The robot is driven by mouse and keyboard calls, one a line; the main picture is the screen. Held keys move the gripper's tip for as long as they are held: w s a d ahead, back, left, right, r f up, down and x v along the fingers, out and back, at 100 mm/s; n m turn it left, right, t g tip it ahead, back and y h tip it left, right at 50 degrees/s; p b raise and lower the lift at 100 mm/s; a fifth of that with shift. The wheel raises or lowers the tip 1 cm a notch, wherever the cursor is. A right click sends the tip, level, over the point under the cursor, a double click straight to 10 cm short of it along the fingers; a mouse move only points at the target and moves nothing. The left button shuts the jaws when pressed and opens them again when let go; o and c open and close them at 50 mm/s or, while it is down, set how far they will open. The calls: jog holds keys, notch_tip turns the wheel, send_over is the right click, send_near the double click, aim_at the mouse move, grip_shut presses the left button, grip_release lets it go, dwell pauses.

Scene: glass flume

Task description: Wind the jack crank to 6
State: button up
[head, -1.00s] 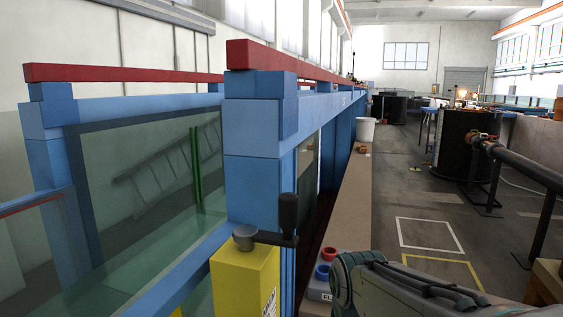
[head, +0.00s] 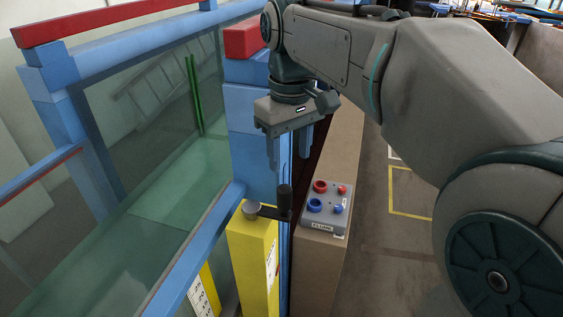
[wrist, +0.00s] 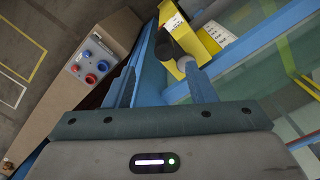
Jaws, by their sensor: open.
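The jack crank has a grey hub (head: 250,208) on top of a yellow jack post (head: 250,255). A short arm runs right from the hub to an upright black handle (head: 284,203). My gripper (head: 289,158) is open and empty, pointing down above the black handle and apart from it. In the wrist view, the yellow post (wrist: 208,40) and dark crank parts (wrist: 165,51) lie beyond the fingertips, nearer the right finger. I cannot read any number for the crank's position.
A grey control box (head: 327,207) with red and blue knobs sits on the ledge right of the crank. A blue flume column (head: 252,150) stands just behind the crank. The glass flume wall (head: 150,150) is to the left.

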aim_at(285, 188)
jog(key=shift+n, duration=0.3)
jog(key=f, duration=0.7)
jog(key=a+f, duration=0.1)
jog(key=f, duration=0.3)
jog(key=shift+w+f+p, duration=0.2)
jog(key=shift+f+p, duration=0.1)
jog(key=shift+f, duration=0.05)
grip_shut()
jog(key=shift+d, duration=0.1)
